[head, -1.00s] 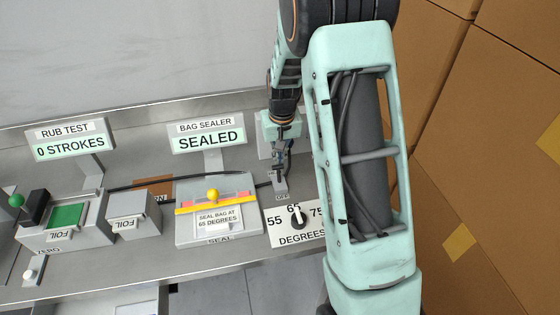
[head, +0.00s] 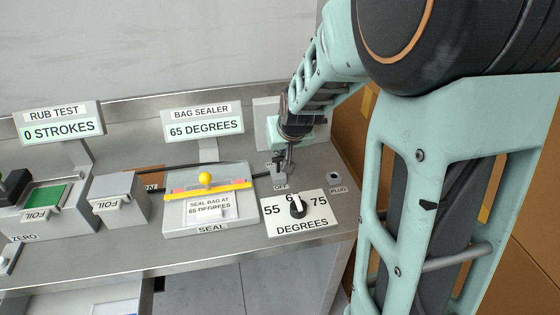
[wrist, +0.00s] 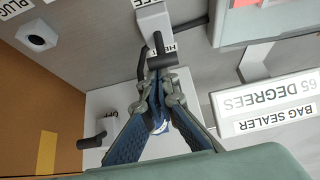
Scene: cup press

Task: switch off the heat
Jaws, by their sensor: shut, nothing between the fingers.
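The heat switch is a small grey box (head: 281,181) with an OFF label on its front, right of the bag sealer. In the wrist view the box (wrist: 153,20) is at the top, with a dark lever (wrist: 159,43) pointing toward my gripper. My gripper (head: 289,166) is shut and empty, pointing down just at the switch and partly hiding it. In the wrist view my fingertips (wrist: 160,72) are together close to the lever's end; I cannot tell whether they touch. The bag sealer's display (head: 203,130) reads 65 DEGREES.
The bag sealer (head: 240,212) with a yellow bar is left of the switch. A dial panel (head: 322,226) is in front, its knob near 65. A plug socket (head: 335,179) is to the right.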

